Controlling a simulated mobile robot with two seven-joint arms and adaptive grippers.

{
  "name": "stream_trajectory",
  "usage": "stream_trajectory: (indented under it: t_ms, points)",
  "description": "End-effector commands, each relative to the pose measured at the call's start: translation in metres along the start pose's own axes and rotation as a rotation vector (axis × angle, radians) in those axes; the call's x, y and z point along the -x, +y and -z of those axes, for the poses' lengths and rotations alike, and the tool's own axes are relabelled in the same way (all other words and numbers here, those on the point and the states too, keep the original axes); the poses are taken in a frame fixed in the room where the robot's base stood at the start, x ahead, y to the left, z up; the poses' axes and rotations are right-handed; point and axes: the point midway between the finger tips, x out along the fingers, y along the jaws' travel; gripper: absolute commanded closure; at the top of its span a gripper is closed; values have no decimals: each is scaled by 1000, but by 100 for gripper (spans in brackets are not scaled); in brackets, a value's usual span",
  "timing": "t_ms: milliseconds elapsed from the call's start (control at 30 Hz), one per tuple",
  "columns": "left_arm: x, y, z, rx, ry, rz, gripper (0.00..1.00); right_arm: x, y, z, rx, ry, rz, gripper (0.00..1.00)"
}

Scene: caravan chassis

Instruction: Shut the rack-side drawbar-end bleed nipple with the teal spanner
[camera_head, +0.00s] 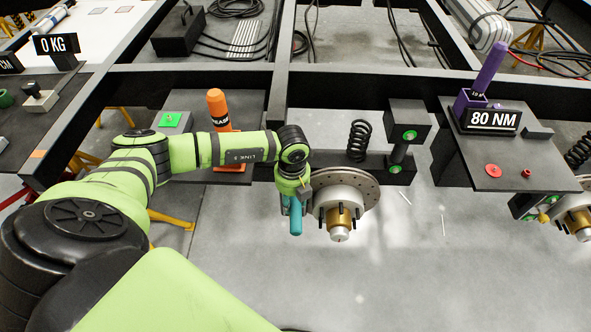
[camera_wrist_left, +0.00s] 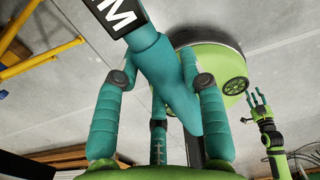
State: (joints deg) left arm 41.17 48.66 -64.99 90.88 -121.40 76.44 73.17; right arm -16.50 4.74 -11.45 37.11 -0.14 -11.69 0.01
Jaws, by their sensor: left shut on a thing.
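My left gripper (camera_head: 294,197) is beside the left edge of the near brake disc (camera_head: 345,190) in the head view. In the left wrist view its teal fingers (camera_wrist_left: 158,105) are closed around the thick teal handle of the spanner (camera_wrist_left: 165,70), which carries a black label with a white M. The spanner's jaw end is out of sight. The bleed nipple cannot be made out; the gripper and disc cover that area, so I cannot tell if the spanner touches it. My right gripper (camera_wrist_left: 257,98) shows in the left wrist view, its fingers apart and empty.
A coil spring (camera_head: 359,141) and black block with green discs (camera_head: 404,134) stand right of the arm. An orange-handled tool (camera_head: 217,110) stands behind my forearm. A purple tool (camera_head: 487,75) stands behind the 80 NM sign (camera_head: 492,119). Dark chassis beams surround the work; open floor lies in front.

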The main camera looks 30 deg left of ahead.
Motion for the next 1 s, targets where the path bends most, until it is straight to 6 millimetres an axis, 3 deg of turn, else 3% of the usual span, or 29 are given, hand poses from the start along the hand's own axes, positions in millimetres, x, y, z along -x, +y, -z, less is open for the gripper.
stream_trajectory:
  t_ms: [133,433,667,1000]
  points:
    - [7,2,-1,-12,-4,3,100,5,-4,-22,-3,-49,6,60]
    - [6,2,0,-13,-2,2,100,4,-4,-26,-4,-56,6,60]
    - [2,2,0,-13,-3,3,100,2,-4,-22,-3,-48,5,60]
    - [-17,3,0,-12,-2,2,100,-12,-1,1,-1,7,1,60]
